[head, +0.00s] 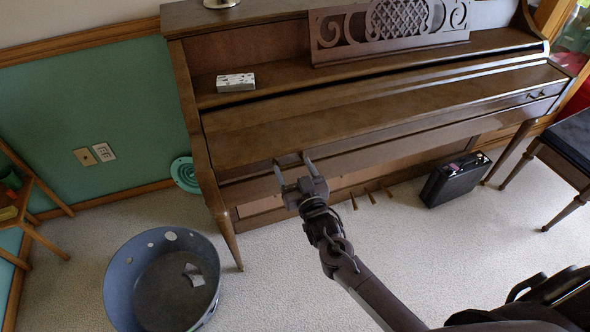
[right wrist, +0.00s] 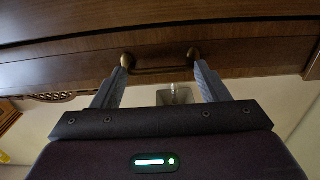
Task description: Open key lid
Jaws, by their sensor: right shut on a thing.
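The piano's key lid (head: 380,107) is a long brown wooden panel along the front of the upright piano. It is down and no keys show. A brass handle (right wrist: 160,70) on the lid's front edge shows in the right wrist view. A second handle (head: 537,95) is near the lid's right end. My right gripper (head: 293,167) is at the left part of the lid's front edge. My left gripper is not in view.
A small patterned box (head: 236,82) lies on the ledge behind the lid. A carved music stand (head: 390,30) rises behind it. A blue round bin (head: 112,284) stands on the carpet at left. A black case (head: 455,180) and a bench (head: 568,150) are at right.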

